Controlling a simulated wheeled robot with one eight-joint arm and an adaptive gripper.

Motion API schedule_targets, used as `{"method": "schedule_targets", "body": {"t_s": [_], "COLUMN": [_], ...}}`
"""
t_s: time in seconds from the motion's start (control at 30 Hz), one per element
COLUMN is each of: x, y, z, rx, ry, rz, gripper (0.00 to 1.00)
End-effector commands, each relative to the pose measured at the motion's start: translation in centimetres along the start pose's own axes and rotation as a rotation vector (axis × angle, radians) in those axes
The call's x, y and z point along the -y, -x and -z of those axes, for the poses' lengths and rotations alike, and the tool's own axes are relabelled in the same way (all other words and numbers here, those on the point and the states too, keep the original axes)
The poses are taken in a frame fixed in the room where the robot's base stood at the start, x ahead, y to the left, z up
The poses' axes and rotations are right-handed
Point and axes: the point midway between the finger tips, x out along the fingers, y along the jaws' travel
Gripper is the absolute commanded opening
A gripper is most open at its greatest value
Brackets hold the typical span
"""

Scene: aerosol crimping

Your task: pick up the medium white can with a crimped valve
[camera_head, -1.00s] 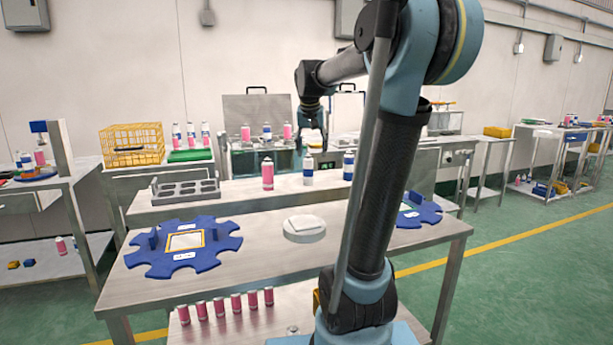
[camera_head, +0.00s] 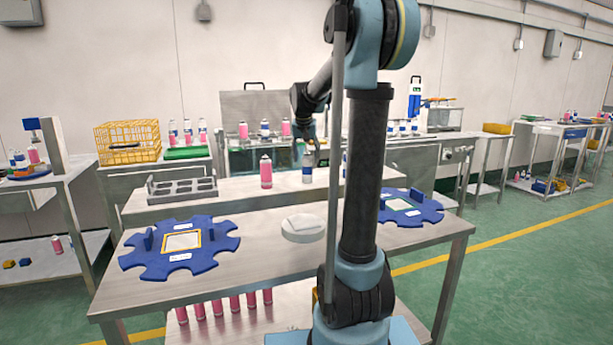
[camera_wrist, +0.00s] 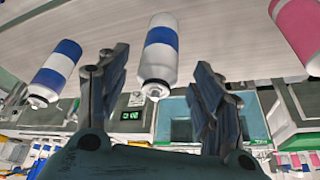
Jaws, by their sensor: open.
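A white can with a blue band (camera_head: 307,176) stands upright on the raised rear shelf of the bench. In the wrist view, where things appear upside down, this can (camera_wrist: 159,62) lies between my two fingers, with a gap on each side. My gripper (camera_head: 308,150) is open and empty, close to the can's top. A second white-and-blue can (camera_wrist: 57,69) stands to the left in the wrist view; in the head view my arm mostly hides it.
A pink can (camera_head: 266,172) stands left of the white one. A grey rack with holes (camera_head: 182,188), blue notched fixtures (camera_head: 222,240) and a white round object (camera_head: 303,238) are on the bench. A machine with more cans stands behind.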

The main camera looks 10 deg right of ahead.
Motion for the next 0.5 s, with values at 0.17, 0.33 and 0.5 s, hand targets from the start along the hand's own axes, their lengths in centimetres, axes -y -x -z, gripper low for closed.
{"method": "schedule_targets", "body": {"t_s": [0.17, 0.33, 0.5], "x": [-0.1, -0.1, -0.2], "y": [-1.7, -2.7, -4.9], "z": [0.0, 0.1, 0.4], "rx": [0.000, 0.000, 0.000], "ry": [-0.001, -0.002, -0.003], "rz": [0.000, -0.001, 0.000], "gripper": [0.60, 0.60, 0.60]}}
